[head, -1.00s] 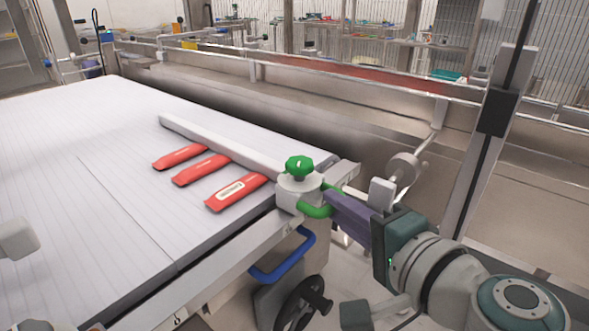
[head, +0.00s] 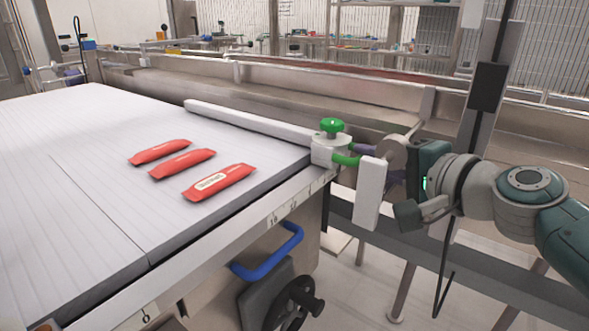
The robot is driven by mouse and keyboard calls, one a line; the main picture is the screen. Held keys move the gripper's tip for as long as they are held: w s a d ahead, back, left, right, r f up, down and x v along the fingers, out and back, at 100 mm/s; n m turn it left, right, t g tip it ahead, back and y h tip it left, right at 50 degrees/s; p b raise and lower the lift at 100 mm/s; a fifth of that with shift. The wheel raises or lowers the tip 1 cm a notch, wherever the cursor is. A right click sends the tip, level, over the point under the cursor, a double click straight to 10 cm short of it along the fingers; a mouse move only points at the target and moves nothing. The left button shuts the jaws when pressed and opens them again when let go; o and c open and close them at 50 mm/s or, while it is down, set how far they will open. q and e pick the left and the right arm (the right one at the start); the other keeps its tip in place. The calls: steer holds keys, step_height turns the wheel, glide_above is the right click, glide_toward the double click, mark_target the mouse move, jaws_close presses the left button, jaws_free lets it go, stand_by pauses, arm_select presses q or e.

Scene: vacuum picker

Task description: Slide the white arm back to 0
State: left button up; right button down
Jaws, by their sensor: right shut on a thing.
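The white arm (head: 250,121) is a long bar lying across the table top. Its right end joins a white carriage block (head: 330,152) on the edge rail, with a green knob (head: 332,127) on top and a green handle (head: 346,160) at its side. My right gripper (head: 362,157) is shut on the green handle, its purple fingers partly hidden by a white plate. The rail scale shows 0 (head: 145,315) near the bottom and larger marks, around 10 and 12, further up. The carriage is beyond those marks. My left gripper is not in view.
Three red packets (head: 218,182) lie on the white table top (head: 60,150), apart from the white arm. A blue handle (head: 268,255) and a black handwheel (head: 293,302) are below the rail. A metal trough and railing run behind the table.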

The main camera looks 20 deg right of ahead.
steer(key=shift+d+f, duration=0.15)
steer(key=shift+f, duration=0.05)
steer(key=c, duration=1.3)
jaws_free()
steer(key=o, duration=0.3)
steer(key=shift+w+r, duration=0.1)
steer(key=shift+o, duration=0.8)
steer(key=p+v, duration=0.2)
steer(key=v, duration=0.8)
